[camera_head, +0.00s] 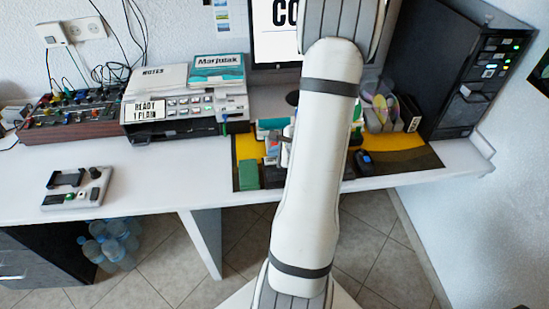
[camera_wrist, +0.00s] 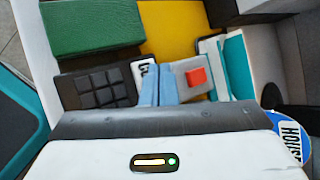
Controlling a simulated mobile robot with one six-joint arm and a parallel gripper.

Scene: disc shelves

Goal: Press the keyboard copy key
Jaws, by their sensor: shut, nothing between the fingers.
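In the wrist view a small black keypad (camera_wrist: 98,88) with several dark square keys lies left of my gripper. At its right edge is a white key or label (camera_wrist: 144,76) with dark lettering, partly hidden by a finger. My gripper (camera_wrist: 160,72) is shut and empty, with its blue-grey fingers just right of the lettered white piece. I cannot tell whether they touch it. A grey block with a red button (camera_wrist: 195,77) is close on the fingers' right. In the head view my arm hides most of this area. A monitor (camera_head: 277,45) shows large letters beginning "CO".
A green box (camera_wrist: 92,27) lies beyond the keypad on a yellow mat (camera_wrist: 172,28). Teal and white items (camera_wrist: 238,68) stand at right. The desk (camera_head: 160,195) also carries a printer-like machine (camera_head: 170,125), a small control box (camera_head: 77,188) and a black tower (camera_head: 440,70).

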